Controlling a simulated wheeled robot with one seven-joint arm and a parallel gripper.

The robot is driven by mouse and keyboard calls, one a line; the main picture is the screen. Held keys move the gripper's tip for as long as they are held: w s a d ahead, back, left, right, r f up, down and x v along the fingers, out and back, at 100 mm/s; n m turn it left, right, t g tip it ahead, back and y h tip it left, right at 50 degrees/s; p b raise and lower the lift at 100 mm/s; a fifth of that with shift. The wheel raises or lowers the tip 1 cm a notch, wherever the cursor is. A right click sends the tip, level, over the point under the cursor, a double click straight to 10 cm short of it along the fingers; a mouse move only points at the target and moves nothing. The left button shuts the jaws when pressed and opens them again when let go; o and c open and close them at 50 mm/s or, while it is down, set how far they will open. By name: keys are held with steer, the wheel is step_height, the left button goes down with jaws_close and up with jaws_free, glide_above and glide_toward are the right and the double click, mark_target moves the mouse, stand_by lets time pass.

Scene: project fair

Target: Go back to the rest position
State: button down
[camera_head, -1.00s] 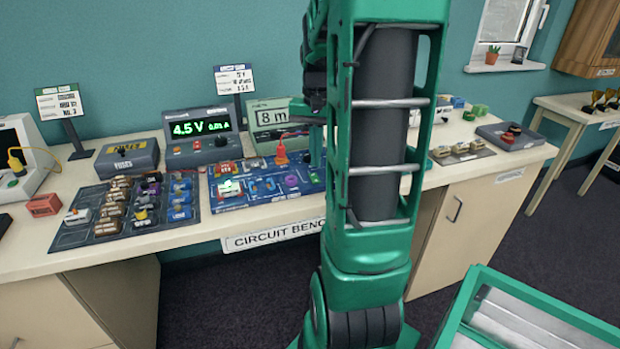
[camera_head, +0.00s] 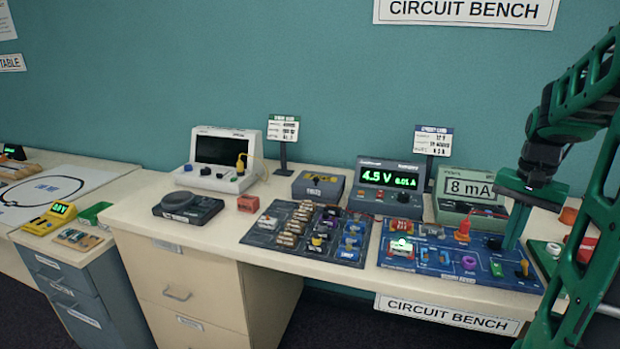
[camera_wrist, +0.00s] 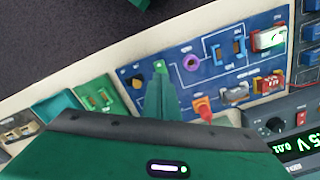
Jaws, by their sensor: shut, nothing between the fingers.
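My gripper (camera_head: 512,246) is shut and empty, its green fingers pointing down over the right part of the blue circuit board (camera_head: 405,259). In the wrist view the shut fingers (camera_wrist: 161,75) reach over the same board (camera_wrist: 220,58). Whether the fingertips touch anything there cannot be told. My green arm comes in from the right edge of the head view and is partly cut off. The board bears a lit green part, a purple ring (camera_head: 468,262) and a red-orange part (camera_head: 463,231).
Behind the board stand a 4.5 V power supply (camera_head: 391,176) and an 8 mA meter (camera_head: 470,187). A dark parts tray (camera_head: 276,241) lies to its left, with an oscilloscope (camera_head: 217,182) farther left.

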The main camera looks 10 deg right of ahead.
steer(key=s+a+f+n, duration=0.2)
steer(key=s+a+n, duration=0.1)
steer(key=s+a, duration=0.4)
steer(key=s+a+f+n, duration=0.1)
steer(key=s+a+n, duration=0.2)
steer(key=s+a, duration=0.4)
steer(key=a, duration=0.3)
steer(key=shift+f, duration=0.4)
steer(key=shift+w+f, duration=0.25)
steer(key=shift+w, duration=0.45)
steer(key=shift+s+d, duration=0.1)
steer(key=shift+d, duration=0.05)
